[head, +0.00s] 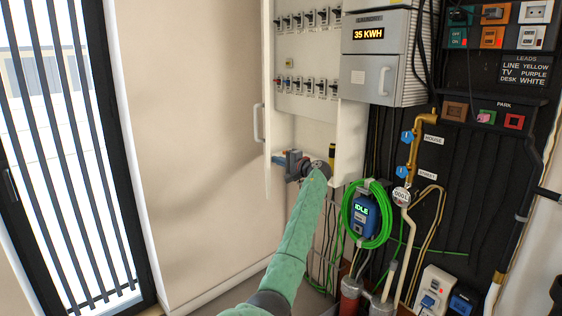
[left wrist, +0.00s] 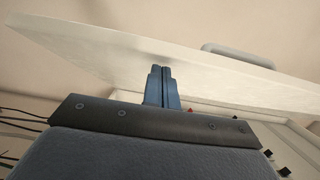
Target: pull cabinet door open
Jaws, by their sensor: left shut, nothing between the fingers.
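The white cabinet (head: 307,62) hangs on the wall with rows of switches inside. Its door (head: 268,180) stands swung out, seen nearly edge-on at the cabinet's left, with a pale handle (head: 258,122) on its outer face. My left gripper (head: 277,160) is shut and empty at the lower part of the door, on its inner side. In the left wrist view, the blue fingers (left wrist: 162,82) are together with tips close to the door panel (left wrist: 130,55); I cannot tell if they touch. The handle (left wrist: 238,48) shows beyond the panel. My right gripper is out of view.
A grey meter box (head: 375,75) sits right of the cabinet. Below it hang a coiled green cable (head: 380,225) and a blue charger unit (head: 364,215). Brass pipework (head: 414,145) runs further right. The wall left of the door is bare, beside a barred glass door (head: 65,150).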

